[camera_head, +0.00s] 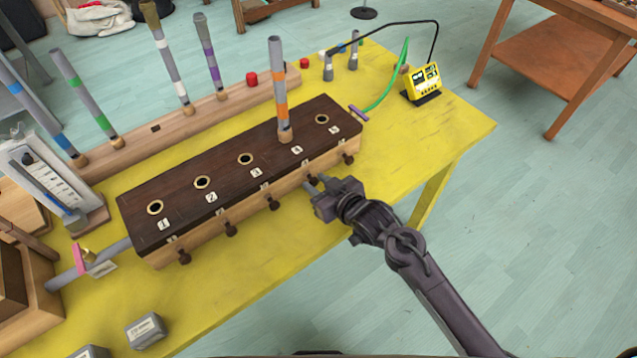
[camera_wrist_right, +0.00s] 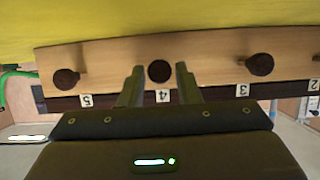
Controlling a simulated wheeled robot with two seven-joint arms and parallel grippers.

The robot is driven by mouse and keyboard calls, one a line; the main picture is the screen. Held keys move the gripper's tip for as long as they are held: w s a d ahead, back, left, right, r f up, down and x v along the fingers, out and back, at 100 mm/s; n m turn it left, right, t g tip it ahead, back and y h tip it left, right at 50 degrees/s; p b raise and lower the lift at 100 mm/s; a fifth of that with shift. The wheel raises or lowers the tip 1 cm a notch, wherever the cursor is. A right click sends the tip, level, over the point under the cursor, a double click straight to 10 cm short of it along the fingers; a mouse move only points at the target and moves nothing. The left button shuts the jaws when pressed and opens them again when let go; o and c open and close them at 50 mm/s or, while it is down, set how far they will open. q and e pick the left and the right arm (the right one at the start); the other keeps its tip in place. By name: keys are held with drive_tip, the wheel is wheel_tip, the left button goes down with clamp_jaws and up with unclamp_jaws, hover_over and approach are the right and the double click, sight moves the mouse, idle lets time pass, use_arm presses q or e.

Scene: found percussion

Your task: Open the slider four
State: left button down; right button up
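The long dark-topped wooden box (camera_head: 225,185) lies on the yellow table, with numbered holes 1 to 5 on top and a dark round slider knob on its front for each. A grey tube with an orange band (camera_head: 280,90) stands upright in hole four. My right gripper (camera_head: 318,184) is at the front of the box by slider four, whose knob is mostly hidden in the head view. In the right wrist view, the slider four knob (camera_wrist_right: 159,71) sits between the two open fingers (camera_wrist_right: 160,80), with a small gap visible on each side. My left gripper is out of view.
The slider three knob (camera_wrist_right: 260,64) and slider five knob (camera_wrist_right: 66,79) flank the fingers. A yellow device (camera_head: 424,81) with cables stands at the table's far right. Several banded tubes stand in a wooden rail behind the box.

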clamp_jaws()
drive_tip(key=shift+s+d+r+p, duration=0.1)
drive_tip(key=shift+s+d+p, duration=0.65)
drive_tip(key=shift+s+p, duration=0.35)
drive_tip(key=shift+s+d, duration=0.15)
drive_tip(key=shift+o, duration=1.7)
unclamp_jaws()
drive_tip(key=v, duration=0.7)
drive_tip(key=shift+s+d+b, duration=0.15)
drive_tip(key=shift+s+b, duration=0.05)
drive_tip(key=shift+b, duration=0.15)
